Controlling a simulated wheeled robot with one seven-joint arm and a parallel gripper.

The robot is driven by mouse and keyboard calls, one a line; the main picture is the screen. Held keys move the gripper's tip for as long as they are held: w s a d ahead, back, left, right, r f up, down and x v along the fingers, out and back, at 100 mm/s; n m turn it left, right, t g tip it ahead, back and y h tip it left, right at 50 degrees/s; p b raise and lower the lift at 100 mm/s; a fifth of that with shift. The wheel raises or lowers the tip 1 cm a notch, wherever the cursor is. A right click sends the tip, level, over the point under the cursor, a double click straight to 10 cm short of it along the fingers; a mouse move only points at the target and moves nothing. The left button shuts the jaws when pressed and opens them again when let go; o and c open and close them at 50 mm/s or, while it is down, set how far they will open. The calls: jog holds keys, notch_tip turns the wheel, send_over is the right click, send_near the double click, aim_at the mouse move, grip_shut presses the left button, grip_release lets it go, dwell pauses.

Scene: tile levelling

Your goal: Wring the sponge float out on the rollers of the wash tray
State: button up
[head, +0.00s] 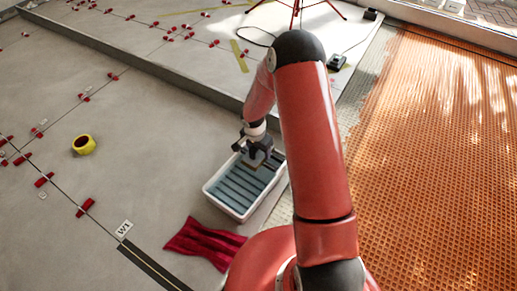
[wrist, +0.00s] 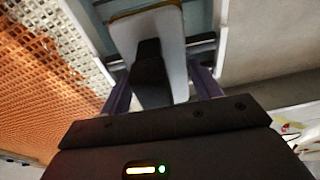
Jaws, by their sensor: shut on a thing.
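The wash tray (head: 213,198) is a white tub with dark slats or rollers (head: 237,188) over blue-grey water, standing on the floor left of my arm. My gripper (head: 256,148) is over the far end of the tray. In the wrist view my gripper (wrist: 163,85) is shut on the dark handle of the sponge float (wrist: 175,42), which has a pale plate with a tan edge. In the head view the float (head: 254,161) shows only as a small tan patch under the gripper. I cannot tell whether its sponge touches the rollers.
A crumpled red cloth (head: 205,242) lies in front of the tray. A yellow tape roll (head: 83,144) and several red levelling clips stand on the grey tiles at left. Orange matting (head: 440,150) covers the floor at right. A red tripod (head: 297,14) stands at the back.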

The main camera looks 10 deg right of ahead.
jog(key=shift+f+b, duration=0.55)
jog(key=shift+f, duration=0.05)
